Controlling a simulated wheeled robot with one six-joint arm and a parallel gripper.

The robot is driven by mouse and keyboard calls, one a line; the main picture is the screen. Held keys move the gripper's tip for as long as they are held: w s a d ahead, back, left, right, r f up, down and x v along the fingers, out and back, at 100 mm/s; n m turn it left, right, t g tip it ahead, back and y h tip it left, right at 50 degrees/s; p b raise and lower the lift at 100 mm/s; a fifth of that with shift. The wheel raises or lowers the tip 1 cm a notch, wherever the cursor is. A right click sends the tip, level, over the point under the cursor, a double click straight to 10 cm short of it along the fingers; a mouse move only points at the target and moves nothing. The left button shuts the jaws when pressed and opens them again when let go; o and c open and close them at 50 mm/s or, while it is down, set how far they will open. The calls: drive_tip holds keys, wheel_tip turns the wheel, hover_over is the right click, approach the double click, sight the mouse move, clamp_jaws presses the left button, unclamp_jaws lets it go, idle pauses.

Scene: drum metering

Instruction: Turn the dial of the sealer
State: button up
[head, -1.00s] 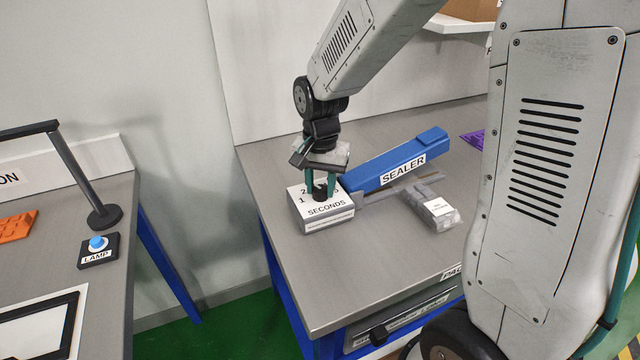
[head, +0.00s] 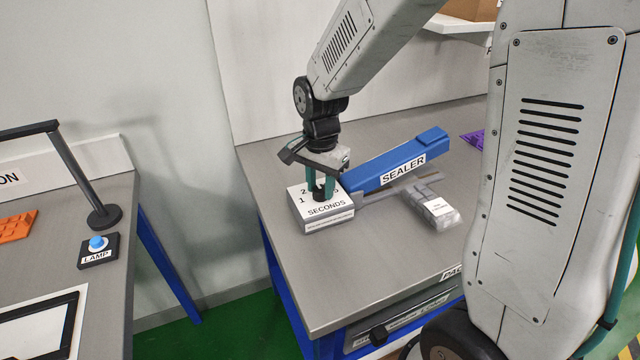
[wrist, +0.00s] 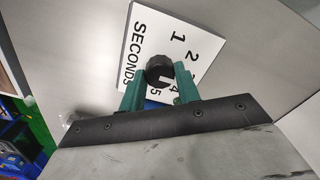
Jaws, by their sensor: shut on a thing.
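The sealer (head: 385,163) is a long blue bar on the grey bench, with a white dial box labelled SECONDS (head: 330,213) at its left end. The black dial (head: 319,193) stands on top of the box, and it also shows in the wrist view (wrist: 159,68). Numbers are printed around the dial. My gripper (head: 320,187) points down over the box, its green fingers shut on the dial from both sides. In the wrist view my gripper (wrist: 160,85) has a finger on each side of the dial. A white mark shows on the dial's edge, near the 5.
A clear bag with a white label (head: 437,208) lies right of the dial box. A purple piece (head: 474,138) lies farther back. On the left bench are a lamp button (head: 97,243), a dark post (head: 85,185) and an orange piece (head: 18,228). The bench front is clear.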

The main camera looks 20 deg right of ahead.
sight(320, 188)
drive_tip(key=o, duration=1)
wheel_tip(320, 188, up, 8)
drive_tip(key=shift+f, duration=0.1)
